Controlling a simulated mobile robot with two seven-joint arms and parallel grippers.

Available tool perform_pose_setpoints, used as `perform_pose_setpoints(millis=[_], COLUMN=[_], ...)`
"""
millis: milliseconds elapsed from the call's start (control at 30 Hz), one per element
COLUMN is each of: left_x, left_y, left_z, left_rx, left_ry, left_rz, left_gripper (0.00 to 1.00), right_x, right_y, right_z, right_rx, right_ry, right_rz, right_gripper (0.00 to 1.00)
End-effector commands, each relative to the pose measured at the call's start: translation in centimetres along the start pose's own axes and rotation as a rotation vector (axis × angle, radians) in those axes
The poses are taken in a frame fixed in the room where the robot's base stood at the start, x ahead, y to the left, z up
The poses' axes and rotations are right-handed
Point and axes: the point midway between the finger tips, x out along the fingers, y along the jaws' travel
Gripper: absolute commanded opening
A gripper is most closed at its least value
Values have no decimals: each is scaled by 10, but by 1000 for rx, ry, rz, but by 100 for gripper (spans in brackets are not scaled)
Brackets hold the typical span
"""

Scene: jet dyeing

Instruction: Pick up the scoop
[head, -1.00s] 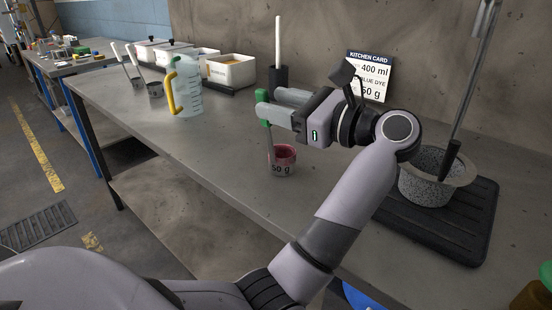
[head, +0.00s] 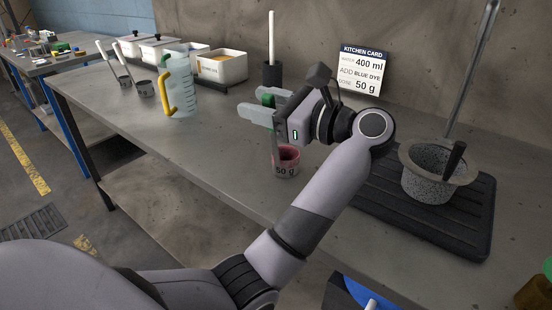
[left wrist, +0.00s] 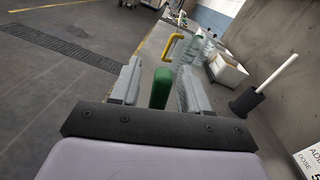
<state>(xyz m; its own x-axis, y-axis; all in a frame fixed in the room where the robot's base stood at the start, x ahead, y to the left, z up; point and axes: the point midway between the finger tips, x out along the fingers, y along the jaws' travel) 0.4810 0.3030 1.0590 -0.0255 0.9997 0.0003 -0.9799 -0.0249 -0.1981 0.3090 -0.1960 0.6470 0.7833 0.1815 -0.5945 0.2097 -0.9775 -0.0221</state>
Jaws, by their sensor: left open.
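The scoop is a small clear cup marked 50 g (head: 286,163) with dark red contents, standing on the bench. Its thin upright handle has a green grip, which shows between my jaws in the head view (head: 266,97) and in the left wrist view (left wrist: 161,90). My left gripper (head: 258,105) is open, with one finger on each side of the green grip. In the left wrist view, my left gripper (left wrist: 160,82) shows gaps between the grip and both fingers. The lower handle is partly hidden by my gripper. My right gripper is not in view.
A speckled grey pot (head: 430,185) stands on a black mat (head: 470,225) at right. A kitchen card (head: 362,72) is behind. The bench front is clear.

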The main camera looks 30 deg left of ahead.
Motion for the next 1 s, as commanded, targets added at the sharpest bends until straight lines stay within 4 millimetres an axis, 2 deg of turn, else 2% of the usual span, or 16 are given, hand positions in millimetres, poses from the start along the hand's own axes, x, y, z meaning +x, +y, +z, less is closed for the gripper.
perform_pose_setpoints(millis=[333, 367, 400, 467, 500, 833, 1000], left_x=[0, 0, 0, 0, 0, 0, 0], left_y=[0, 0, 0, 0, 0, -1, -3], left_z=[0, 0, 0, 0, 0, 1, 11], left_rx=[1, 1, 0, 0, 0, -2, -4], left_ry=[0, 0, 0, 1, 1, 0, 2], left_rz=[-1, -1, -1, -1, -1, -1, -2], left_gripper=[46, 39, 26, 7, 0, 0, 0], right_x=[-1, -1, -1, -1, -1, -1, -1], right_y=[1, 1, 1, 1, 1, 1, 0], right_z=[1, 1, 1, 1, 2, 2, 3], right_rx=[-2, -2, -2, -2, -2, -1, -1], right_ry=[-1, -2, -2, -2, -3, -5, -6], right_rz=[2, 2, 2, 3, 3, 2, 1], right_gripper=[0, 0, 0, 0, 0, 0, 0])
